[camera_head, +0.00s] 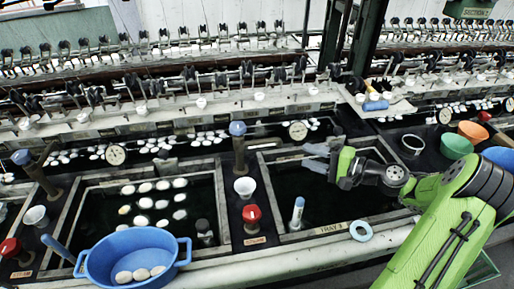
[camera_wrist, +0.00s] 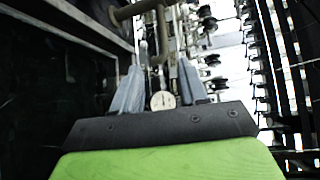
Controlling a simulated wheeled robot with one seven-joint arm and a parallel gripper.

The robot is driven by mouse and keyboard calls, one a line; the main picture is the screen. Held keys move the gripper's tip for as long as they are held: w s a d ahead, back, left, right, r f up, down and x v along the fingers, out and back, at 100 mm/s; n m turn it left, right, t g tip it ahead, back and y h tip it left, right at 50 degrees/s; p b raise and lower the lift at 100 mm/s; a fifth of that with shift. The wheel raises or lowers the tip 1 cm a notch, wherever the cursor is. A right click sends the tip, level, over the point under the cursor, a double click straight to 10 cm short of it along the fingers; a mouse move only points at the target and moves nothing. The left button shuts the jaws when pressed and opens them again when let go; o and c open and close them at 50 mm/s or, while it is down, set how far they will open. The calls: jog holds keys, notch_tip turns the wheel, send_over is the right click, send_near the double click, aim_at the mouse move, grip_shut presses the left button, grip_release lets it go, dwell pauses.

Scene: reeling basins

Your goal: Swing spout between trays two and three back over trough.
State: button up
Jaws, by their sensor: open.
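A brown spout post with a blue knob (camera_head: 239,150) stands on the dark strip between the two large basins in the head view. A second blue-knobbed spout (camera_head: 35,172) is at the far left, with an arm angled to the upper right. The tray numbers are too small to read surely. My gripper (camera_head: 313,158) is open and empty above the far part of the right basin (camera_head: 330,228), its fingers pointing left, apart from the middle spout. In the wrist view, a brown pipe (camera_wrist: 140,9) lies ahead of the open fingers (camera_wrist: 158,88); I cannot tell which spout it belongs to.
A blue basin (camera_head: 130,257) with white cocoons sits at the front left. Red knobs (camera_head: 251,214), a white cup (camera_head: 245,186) and an upright bottle (camera_head: 297,212) stand near the basins. Round gauges (camera_head: 298,131) and reeling machinery line the back. Coloured bowls (camera_head: 456,146) are at the right.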

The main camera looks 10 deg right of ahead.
aim_at(268, 143)
jog(key=x, duration=0.5)
jog(key=b+x, duration=0.1)
jog(key=x, duration=0.4)
jog(key=b+x, duration=0.1)
jog(key=x, duration=0.4)
jog(key=shift+w+a+r, duration=0.25)
jog(key=shift+w+a, duration=0.05)
grip_shut()
